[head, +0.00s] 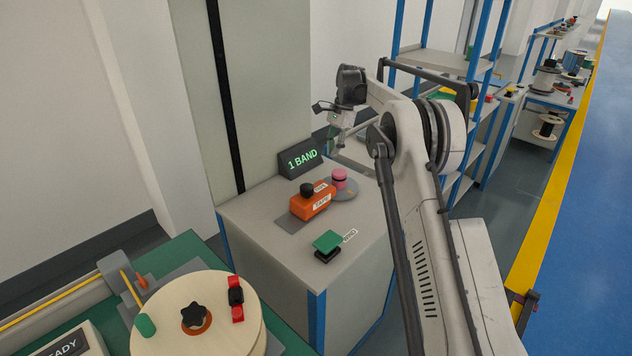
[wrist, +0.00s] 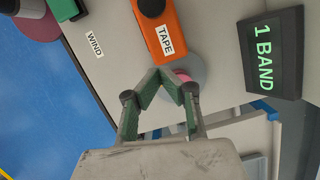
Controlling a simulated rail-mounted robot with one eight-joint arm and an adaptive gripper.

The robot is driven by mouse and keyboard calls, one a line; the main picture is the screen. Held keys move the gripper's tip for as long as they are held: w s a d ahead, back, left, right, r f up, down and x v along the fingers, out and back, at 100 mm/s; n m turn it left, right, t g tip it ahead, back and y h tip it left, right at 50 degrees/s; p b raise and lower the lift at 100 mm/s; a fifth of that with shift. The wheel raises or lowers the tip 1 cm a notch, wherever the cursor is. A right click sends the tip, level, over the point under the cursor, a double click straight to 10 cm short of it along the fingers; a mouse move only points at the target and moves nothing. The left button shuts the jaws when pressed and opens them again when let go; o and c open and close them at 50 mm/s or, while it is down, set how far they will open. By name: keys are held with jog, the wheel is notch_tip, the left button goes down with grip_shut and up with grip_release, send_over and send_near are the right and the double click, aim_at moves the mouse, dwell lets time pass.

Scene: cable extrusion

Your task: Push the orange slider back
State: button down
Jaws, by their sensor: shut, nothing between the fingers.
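The orange slider (head: 312,206) is a block with a black knob and a TAPE label. It sits on a grey plate on the cabinet top. In the wrist view the orange slider (wrist: 168,32) shows at the top, just beyond my fingertips. My gripper (head: 333,150) is above the back of the cabinet, behind and above the slider and apart from it in the head view. In the wrist view my gripper (wrist: 158,76) has its green-padded fingers shut with nothing between them. Whether the fingertips are level with the slider I cannot tell.
A pink cylinder (head: 340,180) stands on a grey disc right behind the slider. A dark display (head: 299,160) reads 1 BAND. A green button block (head: 327,243), beside a WIND label, is nearer the front. A wooden reel (head: 200,318) is at lower left.

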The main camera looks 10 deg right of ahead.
aim_at(301, 201)
jog(key=x, duration=1)
jog(key=a, duration=0.1)
jog(key=s+a, duration=0.1)
jog(key=a, duration=0.1)
jog(key=shift+s+p, duration=0.25)
jog(key=shift+p, duration=0.15)
jog(key=shift+s+a, duration=0.1)
jog(key=shift+a, duration=0.3)
jog(key=s+a, duration=0.1)
jog(key=s+a+b, duration=0.1)
jog(key=a, duration=0.1)
jog(key=s+a+b, duration=0.1)
jog(key=a, duration=0.1)
jog(key=shift+s+a, duration=0.15)
jog(key=shift+s, duration=0.2)
